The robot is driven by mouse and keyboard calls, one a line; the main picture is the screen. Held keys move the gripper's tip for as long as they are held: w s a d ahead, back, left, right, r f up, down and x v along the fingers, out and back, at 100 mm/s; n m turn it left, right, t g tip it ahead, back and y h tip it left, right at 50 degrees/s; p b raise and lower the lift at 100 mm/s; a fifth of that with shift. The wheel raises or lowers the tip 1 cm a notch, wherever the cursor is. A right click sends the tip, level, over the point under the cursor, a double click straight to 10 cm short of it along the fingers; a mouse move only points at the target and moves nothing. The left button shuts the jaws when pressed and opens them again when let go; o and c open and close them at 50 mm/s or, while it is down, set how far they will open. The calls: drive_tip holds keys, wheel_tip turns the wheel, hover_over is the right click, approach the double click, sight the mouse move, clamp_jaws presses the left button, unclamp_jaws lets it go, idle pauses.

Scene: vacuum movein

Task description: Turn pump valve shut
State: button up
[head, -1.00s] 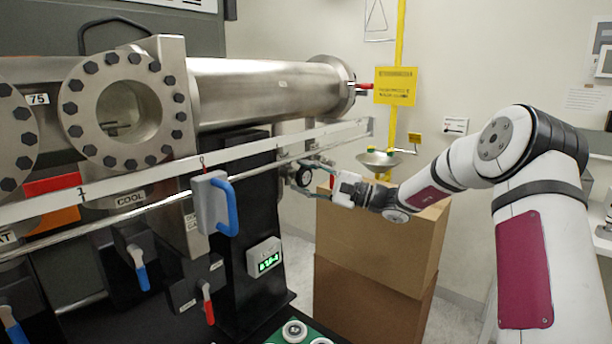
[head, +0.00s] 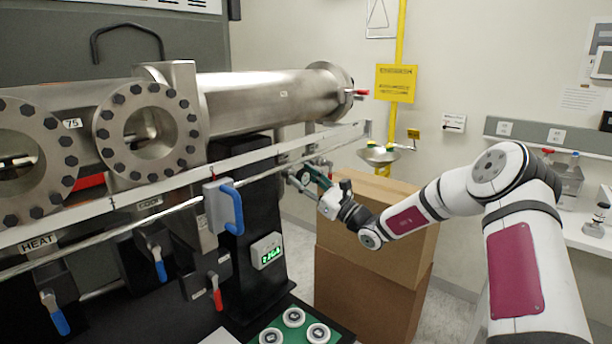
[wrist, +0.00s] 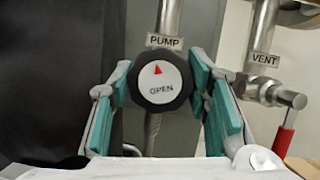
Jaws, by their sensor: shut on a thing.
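The pump valve knob (wrist: 161,84) is round, with a black rim and a white face. The face shows a red arrow pointing up and the word OPEN. The PUMP label (wrist: 165,42) is on the pipe just above it. My gripper (wrist: 163,90) has its teal-padded fingers on the left and right sides of the knob, shut on its rim. In the head view my gripper (head: 318,181) reaches in beside the long metal chamber (head: 270,97), and the knob is hidden there by the fingers.
A VENT label (wrist: 262,59) and a red-handled lever (wrist: 286,132) are right of the knob. A rail (head: 255,160) runs above my gripper. Cardboard boxes (head: 385,225) stand beneath my forearm. A blue handle (head: 233,210) hangs left.

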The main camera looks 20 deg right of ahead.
drive_tip(key=shift+f+m+t+h+p, duration=0.1)
drive_tip(key=shift+m+t+h+p, duration=0.4)
drive_tip(key=shift+m, duration=0.9)
drive_tip(key=shift+m+t+h+p, duration=0.3)
drive_tip(key=shift+m+h+p, duration=0.25)
drive_tip(key=shift+m, duration=0.85)
drive_tip(key=shift+h, duration=0.25)
drive_tip(key=o, duration=1.2)
drive_tip(key=shift+c, duration=0.2)
drive_tip(key=shift+s, duration=0.1)
drive_tip(key=v, duration=1.2)
drive_tip(key=shift+f, duration=0.1)
